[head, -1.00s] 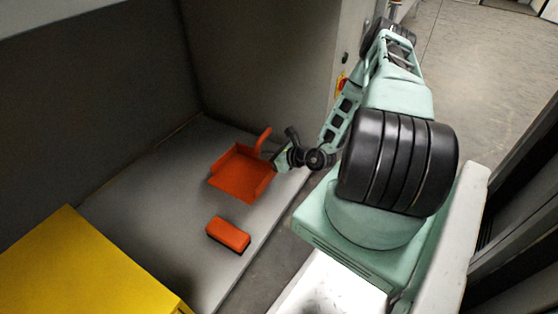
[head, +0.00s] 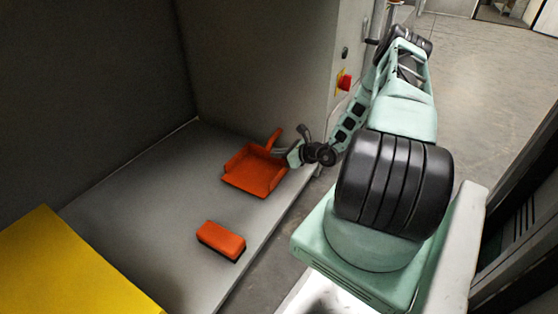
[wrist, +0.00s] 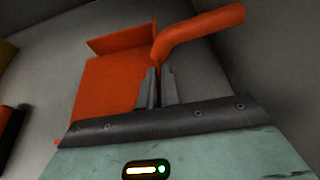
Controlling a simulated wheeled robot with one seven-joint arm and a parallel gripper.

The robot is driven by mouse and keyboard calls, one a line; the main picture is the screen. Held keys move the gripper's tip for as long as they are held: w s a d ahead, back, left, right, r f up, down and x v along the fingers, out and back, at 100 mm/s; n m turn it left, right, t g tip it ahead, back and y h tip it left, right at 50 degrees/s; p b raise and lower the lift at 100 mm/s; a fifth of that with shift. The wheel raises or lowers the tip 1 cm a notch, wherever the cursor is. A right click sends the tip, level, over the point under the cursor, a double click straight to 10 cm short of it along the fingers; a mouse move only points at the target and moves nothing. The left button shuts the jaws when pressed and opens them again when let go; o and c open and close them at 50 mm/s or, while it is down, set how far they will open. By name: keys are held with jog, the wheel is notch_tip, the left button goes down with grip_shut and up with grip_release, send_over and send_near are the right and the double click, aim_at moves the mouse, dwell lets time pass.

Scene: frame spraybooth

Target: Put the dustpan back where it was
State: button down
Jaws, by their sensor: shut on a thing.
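The orange dustpan (head: 256,172) is at the right part of the grey booth floor in the head view, near its front edge. Its handle points up and to the back. My gripper (head: 284,153) reaches it from the right. In the wrist view, my gripper (wrist: 160,88) is shut on the dustpan (wrist: 108,83) close to the base of its curved handle. I cannot tell whether the pan touches the floor.
An orange block-like brush (head: 222,239) lies on the booth floor (head: 150,205) in front of the dustpan. A yellow box (head: 70,265) stands at the front left. The booth side wall with a red switch (head: 345,80) rises behind my arm. The floor's left part is clear.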

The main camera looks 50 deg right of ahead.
jog(key=shift+d+f+b, duration=0.25)
jog(key=shift+f+b, duration=0.3)
jog(key=shift+f, duration=0.15)
jog(key=shift+r, duration=0.1)
jog(key=c, duration=2)
grip_release()
jog(key=o, duration=0.4)
